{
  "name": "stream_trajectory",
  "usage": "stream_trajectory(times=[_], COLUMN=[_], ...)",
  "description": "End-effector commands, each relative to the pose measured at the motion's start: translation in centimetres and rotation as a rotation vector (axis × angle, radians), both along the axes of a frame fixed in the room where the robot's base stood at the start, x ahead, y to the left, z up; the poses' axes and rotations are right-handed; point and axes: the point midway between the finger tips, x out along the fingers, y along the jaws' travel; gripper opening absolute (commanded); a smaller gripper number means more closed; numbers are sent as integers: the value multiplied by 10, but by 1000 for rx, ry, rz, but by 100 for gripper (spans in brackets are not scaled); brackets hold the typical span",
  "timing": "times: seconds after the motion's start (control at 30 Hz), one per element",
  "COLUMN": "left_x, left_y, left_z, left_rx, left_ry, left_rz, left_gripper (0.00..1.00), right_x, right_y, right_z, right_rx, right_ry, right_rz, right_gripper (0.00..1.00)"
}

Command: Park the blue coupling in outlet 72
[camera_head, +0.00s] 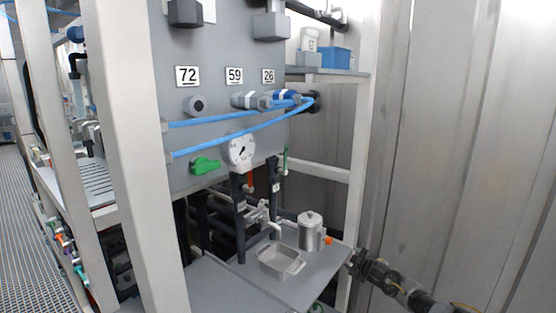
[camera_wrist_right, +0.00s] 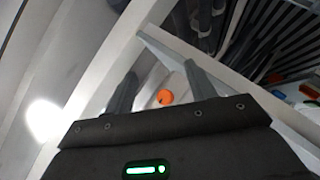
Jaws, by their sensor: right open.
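A coupling with a blue band (camera_head: 286,96) sits at the outlet under the 26 label (camera_head: 268,76), on the grey panel in the head view. A blue hose (camera_head: 235,117) loops near it and runs left. Outlet 72 (camera_head: 196,105) is a round grey port with a dark centre under its label (camera_head: 187,76), with no coupling in it. A grey-and-white coupling (camera_head: 245,100) is at outlet 59. My right gripper (camera_head: 354,263) is low at the right, well below the outlets. In the right wrist view its fingers (camera_wrist_right: 160,82) are apart and empty.
A lower shelf holds a metal canister (camera_head: 310,232) and a small tray (camera_head: 281,261). A white post (camera_head: 135,150) stands left of the panel. An orange piece (camera_wrist_right: 165,97) shows between my fingers, beyond them.

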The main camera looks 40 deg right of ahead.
Motion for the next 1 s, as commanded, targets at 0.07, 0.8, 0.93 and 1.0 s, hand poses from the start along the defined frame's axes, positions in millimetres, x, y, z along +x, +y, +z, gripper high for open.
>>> stream_trajectory(times=[0.07,0.8,0.93,1.0], left_x=[0,0,0,0], left_y=[0,-2,-2,-2], left_z=[0,0,-1,-1], left_rx=[0,-2,-2,-2], left_ry=[0,-1,-1,-1], left_rz=[0,0,0,0], left_gripper=[36,36,36,36], right_x=[16,8,-22,-40], right_y=[-11,59,109,141], right_z=[52,542,610,639], right_rx=[-43,-501,-603,-659], right_ry=[-55,-483,-519,-528], right_rz=[23,345,430,481], right_gripper=[55,55,55,55])
